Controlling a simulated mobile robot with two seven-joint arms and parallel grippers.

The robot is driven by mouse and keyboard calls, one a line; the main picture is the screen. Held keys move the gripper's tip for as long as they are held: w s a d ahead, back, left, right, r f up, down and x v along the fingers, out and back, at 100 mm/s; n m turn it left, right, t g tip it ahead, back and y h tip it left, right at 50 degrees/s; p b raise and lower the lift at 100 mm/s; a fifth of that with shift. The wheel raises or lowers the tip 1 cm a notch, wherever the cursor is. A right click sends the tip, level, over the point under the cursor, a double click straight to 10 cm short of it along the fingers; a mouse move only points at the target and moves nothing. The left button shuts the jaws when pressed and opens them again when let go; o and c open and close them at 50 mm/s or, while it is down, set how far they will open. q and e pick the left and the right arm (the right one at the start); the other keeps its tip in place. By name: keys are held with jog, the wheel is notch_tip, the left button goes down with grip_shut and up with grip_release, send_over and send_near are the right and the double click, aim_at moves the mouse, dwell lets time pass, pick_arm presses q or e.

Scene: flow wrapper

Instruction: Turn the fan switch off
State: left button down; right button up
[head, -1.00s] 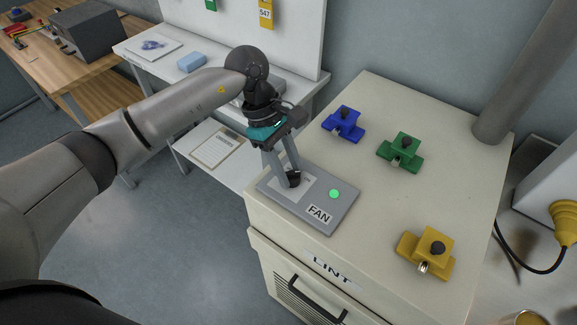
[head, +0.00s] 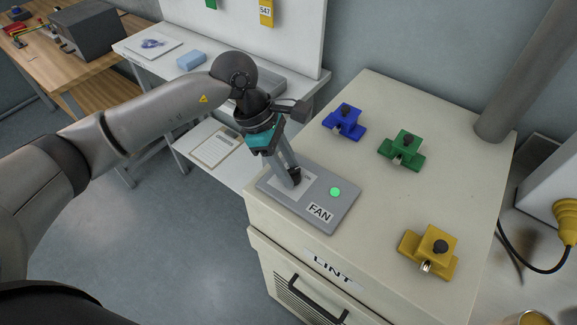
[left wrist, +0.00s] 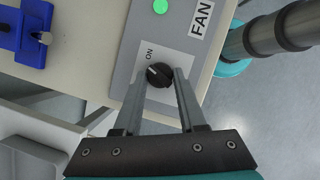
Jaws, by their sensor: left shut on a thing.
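The fan panel (head: 334,208) is a grey plate labelled FAN on top of the cream cabinet, with a lit green lamp (head: 335,192). Its black rotary knob (left wrist: 159,74) sits beside the word ON in the left wrist view, and its white mark points toward ON. My left gripper (head: 293,180) comes down on the knob with its fingers on either side; it is shut on the knob. In the left wrist view the left gripper (left wrist: 161,82) has one finger on each side of the knob. My right gripper is not in view.
Blue (head: 344,122), green (head: 401,150) and yellow (head: 428,251) clamp-like blocks with black knobs stand on the cabinet top (head: 385,205). A grey pipe (head: 522,70) rises at the back right. A white bench (head: 185,65) stands behind at left.

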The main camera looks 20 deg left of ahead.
pick_arm(q)
jog(key=n, duration=0.2)
jog(key=n+t+b, duration=0.1)
jog(key=n, duration=0.1)
jog(key=n+t, duration=0.1)
jog(key=n, duration=0.1)
jog(key=shift+s+d+y, duration=0.1)
jog(key=shift+s+y, duration=0.15)
jog(key=shift+y, duration=0.15)
jog(key=n+b, duration=0.1)
jog(key=n, duration=0.1)
jog(key=n+t+y+b, duration=0.1)
jog(key=n, duration=0.1)
jog(key=shift+s+d+n+t, duration=0.15)
jog(key=shift+n+t, duration=0.15)
jog(key=shift+n, duration=0.1)
jog(key=shift+n+t+y+b, duration=0.3)
jog(key=shift+n+y+b, duration=0.25)
jog(key=shift+n, duration=0.85)
jog(key=shift+c, duration=2.4)
grip_release()
